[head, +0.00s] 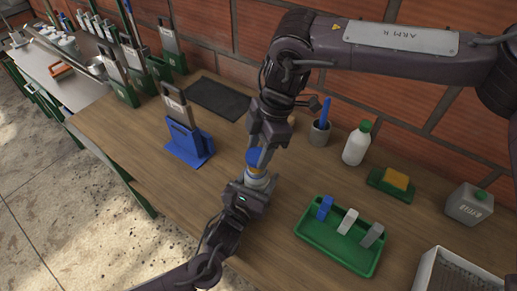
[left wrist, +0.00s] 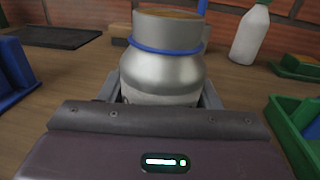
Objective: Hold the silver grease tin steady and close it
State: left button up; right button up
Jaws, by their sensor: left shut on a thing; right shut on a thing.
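The silver grease tin (left wrist: 163,72) stands upright in the left wrist view, with a blue band around its neck and a tan-brown surface showing at its mouth. My left gripper (left wrist: 160,95) is shut on the tin's body, one finger on each side. In the head view the tin (head: 257,182) is partly hidden by my left gripper. A blue lid (head: 254,156) is above the mouth, with yellow-orange showing beneath it. My right gripper (head: 265,152) comes down from above, shut on the lid; its fingers partly hide it.
A green tray (head: 340,258) with blue, white and grey pieces lies to the right. A white bottle (head: 356,146), a cup (head: 319,134) and a sponge on a green dish (head: 392,184) stand behind. A blue holder (head: 188,143) stands left. Bare wood lies between holder and tin.

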aim_at(257, 159)
jog(key=shift+f, duration=0.45)
jog(key=shift+f, duration=0.1)
jog(key=shift+f, duration=0.8)
jog(key=shift+f, duration=0.55)
pick_arm(q)
grip_shut()
pick_arm(e)
jog(key=m, duration=0.1)
jog(key=m+t, duration=0.1)
jog(key=m, duration=0.1)
jog(key=shift+s+f+m, duration=0.1)
jog(key=shift+s+m, duration=0.1)
jog(key=shift+m, duration=0.1)
jog(key=m+t, duration=0.1)
jog(key=m, duration=0.5)
jog(key=shift+s+a+t, duration=0.1)
jog(key=shift+s+t, duration=0.1)
jog(key=shift+t, duration=0.2)
jog(key=m+t+h, duration=0.1)
jog(key=m, duration=0.5)
jog(key=shift+a, duration=0.1)
jog(key=m+h, duration=0.1)
jog(key=m, duration=0.2)
jog(key=shift+a+m+t, duration=0.1)
jog(key=shift+m+t, duration=0.2)
jog(key=shift+m, duration=0.1)
